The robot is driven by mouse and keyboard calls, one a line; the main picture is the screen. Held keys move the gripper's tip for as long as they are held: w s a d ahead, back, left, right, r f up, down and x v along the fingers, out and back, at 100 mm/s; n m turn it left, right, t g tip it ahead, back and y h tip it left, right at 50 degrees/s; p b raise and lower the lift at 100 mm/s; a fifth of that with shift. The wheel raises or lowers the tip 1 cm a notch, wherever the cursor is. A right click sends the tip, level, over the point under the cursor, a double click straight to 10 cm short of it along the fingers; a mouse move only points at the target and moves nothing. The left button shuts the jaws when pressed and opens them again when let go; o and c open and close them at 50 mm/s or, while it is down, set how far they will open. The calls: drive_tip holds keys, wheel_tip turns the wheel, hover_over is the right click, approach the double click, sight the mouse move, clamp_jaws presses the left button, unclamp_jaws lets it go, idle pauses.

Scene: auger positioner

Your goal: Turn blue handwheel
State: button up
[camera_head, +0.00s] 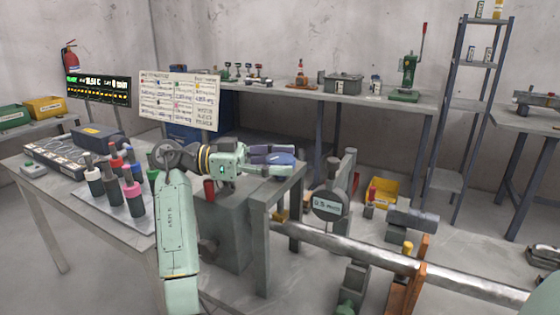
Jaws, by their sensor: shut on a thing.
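The blue handwheel (283,159) shows as a small blue-violet shape at the end of my gripper, above the grey machine housing near the middle of the view. My gripper (268,157) reaches in from the left, with its pale green wrist level. Its fingers are closed on the handwheel. The fingers and the wrist hide part of the wheel, so its rim and spokes cannot be made out.
A grey gauge disc (331,204) stands to the right of the housing, above a long metal shaft (400,262). A yellow bin (383,191) lies behind the shaft.

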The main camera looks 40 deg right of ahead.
drive_tip(key=shift+f+m+g+y, duration=0.1)
drive_tip(key=shift+m+g+y, duration=0.5)
drive_tip(key=shift+g+y, duration=0.15)
drive_tip(key=o, duration=1.2)
drive_tip(key=shift+c, duration=0.2)
drive_tip(key=v, duration=1.2)
drive_tip(key=shift+s+r, duration=0.1)
drive_tip(key=shift+r, duration=0.15)
